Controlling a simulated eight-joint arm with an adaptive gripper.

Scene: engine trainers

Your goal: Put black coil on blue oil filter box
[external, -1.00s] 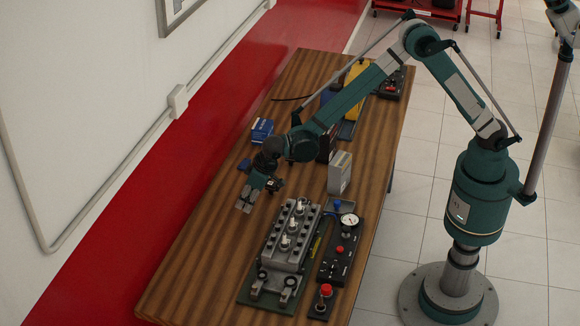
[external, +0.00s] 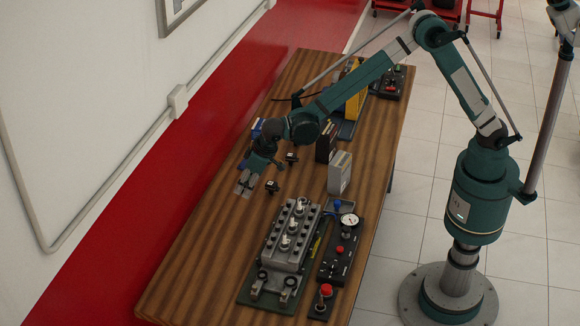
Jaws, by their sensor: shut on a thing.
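My gripper (external: 244,184) is over the left part of the wooden table, pointing down toward the picture's lower left. It is shut on a small dark thing between its grey fingers, which looks like a black coil but is mostly hidden. Two other small black coils, one (external: 272,187) just right of the gripper and one (external: 291,157) farther back, stand on the table. The blue oil filter box (external: 256,127) is behind my wrist, near the table's left edge, and only a sliver of it shows.
A grey engine head (external: 288,238) stands in front, beside a black control panel with a gauge (external: 348,220). A grey box (external: 340,173) and a dark box stand right of the coils. Yellow and black items are at the back. The table (external: 195,245) is bare at the front left.

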